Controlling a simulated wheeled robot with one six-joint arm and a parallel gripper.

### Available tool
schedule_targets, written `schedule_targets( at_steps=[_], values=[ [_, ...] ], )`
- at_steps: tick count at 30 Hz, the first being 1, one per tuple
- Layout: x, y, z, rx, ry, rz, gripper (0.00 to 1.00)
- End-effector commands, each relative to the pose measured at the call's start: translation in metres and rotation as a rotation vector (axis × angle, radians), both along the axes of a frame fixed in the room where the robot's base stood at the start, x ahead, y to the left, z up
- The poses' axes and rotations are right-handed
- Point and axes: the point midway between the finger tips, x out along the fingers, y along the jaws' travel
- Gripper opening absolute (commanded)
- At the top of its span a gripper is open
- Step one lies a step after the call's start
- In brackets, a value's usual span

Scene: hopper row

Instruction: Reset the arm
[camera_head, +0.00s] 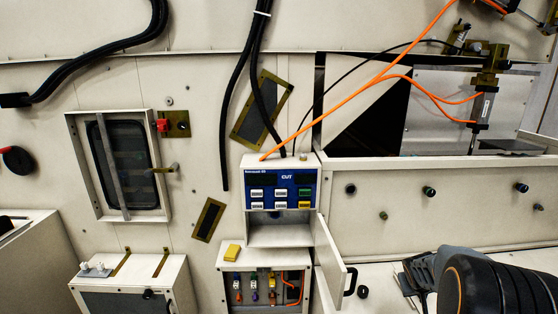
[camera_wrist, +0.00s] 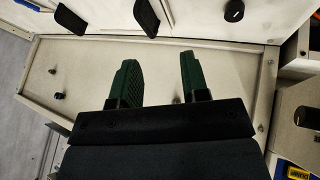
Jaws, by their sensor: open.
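My gripper (camera_wrist: 160,72) shows in the wrist view with two green textured fingers spread wide apart. Nothing is between the fingers. They stand in front of a beige panel (camera_wrist: 75,72); I cannot tell how far they are from it. In the head view my dark arm is at the lower right corner, and the fingertips cannot be made out clearly there.
A control box (camera_head: 284,188) with a blue button panel stands in the middle, above an open cabinet with its white door (camera_head: 329,268) swung out to the right. Orange and black cables hang over it. A framed window (camera_head: 118,165) is on the left wall.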

Motion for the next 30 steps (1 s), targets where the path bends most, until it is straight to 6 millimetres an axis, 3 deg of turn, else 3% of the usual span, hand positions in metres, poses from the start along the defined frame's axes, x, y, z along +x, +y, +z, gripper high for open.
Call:
schedule_targets(
  at_steps=[1, 6, 9, 12, 21, 30],
  values=[
    [-0.028, 0.03, 0.018, 0.048, 0.07, -0.037, 0.42],
    [-0.117, 0.123, 0.049, 0.237, 0.264, -0.091, 0.42],
    [-0.155, 0.168, 0.065, 0.326, 0.306, -0.073, 0.42],
    [-0.175, 0.197, 0.081, 0.374, 0.28, -0.035, 0.42],
    [-0.186, 0.229, 0.122, 0.362, 0.141, 0.102, 0.42],
    [-0.185, 0.234, 0.125, 0.359, 0.135, 0.125, 0.42]
  ],
)
